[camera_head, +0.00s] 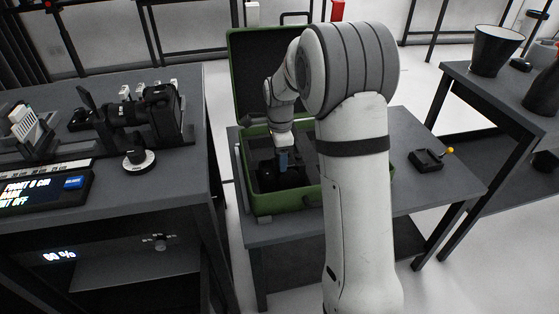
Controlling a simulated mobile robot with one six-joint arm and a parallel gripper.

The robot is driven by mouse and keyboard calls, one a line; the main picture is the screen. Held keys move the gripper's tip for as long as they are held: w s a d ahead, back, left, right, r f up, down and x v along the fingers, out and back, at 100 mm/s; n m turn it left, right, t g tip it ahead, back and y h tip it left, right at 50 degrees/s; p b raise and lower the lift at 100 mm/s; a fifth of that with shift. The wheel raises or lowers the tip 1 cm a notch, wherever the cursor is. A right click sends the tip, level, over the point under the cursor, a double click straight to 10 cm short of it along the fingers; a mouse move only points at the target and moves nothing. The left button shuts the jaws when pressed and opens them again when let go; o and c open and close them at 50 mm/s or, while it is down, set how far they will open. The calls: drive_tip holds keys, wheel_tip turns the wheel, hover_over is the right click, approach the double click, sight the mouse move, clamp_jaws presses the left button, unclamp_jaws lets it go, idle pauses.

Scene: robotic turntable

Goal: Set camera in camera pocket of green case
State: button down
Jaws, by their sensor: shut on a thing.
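The green case (282,203) stands with its lid (262,62) raised on a grey table in the middle. My gripper (283,165) reaches down into the left part of the case. It is shut on a dark object, which looks like the camera (268,181), low inside the case. Whether the camera rests on the pocket floor or hangs just above it I cannot tell. The pocket edges are hard to make out in the dark interior. My arm hides the right part of the case.
On the left table (190,176) stand a black camera-like device on a mount (160,112), a round dial (138,160) and a display box (40,192). A black lampshade-like cone (494,50) stands on the right table.

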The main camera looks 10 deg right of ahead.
drive_tip(key=shift+f, duration=0.45)
drive_tip(key=shift+f, duration=0.15)
drive_tip(key=c, duration=0.5)
unclamp_jaws()
wheel_tip(320, 180, up, 12)
drive_tip(key=f+p, duration=0.1)
drive_tip(key=p, duration=0.1)
drive_tip(key=s+n, duration=0.6)
drive_tip(key=s, duration=0.3)
drive_tip(key=s+n+t, duration=0.1)
drive_tip(key=s+n, duration=0.5)
drive_tip(key=s, duration=0.4)
drive_tip(key=s+n, duration=0.6)
drive_tip(key=s, duration=0.3)
drive_tip(key=shift+s+a+r+t, duration=0.2)
drive_tip(key=shift+r+t, duration=0.1)
drive_tip(key=shift+t, duration=0.1)
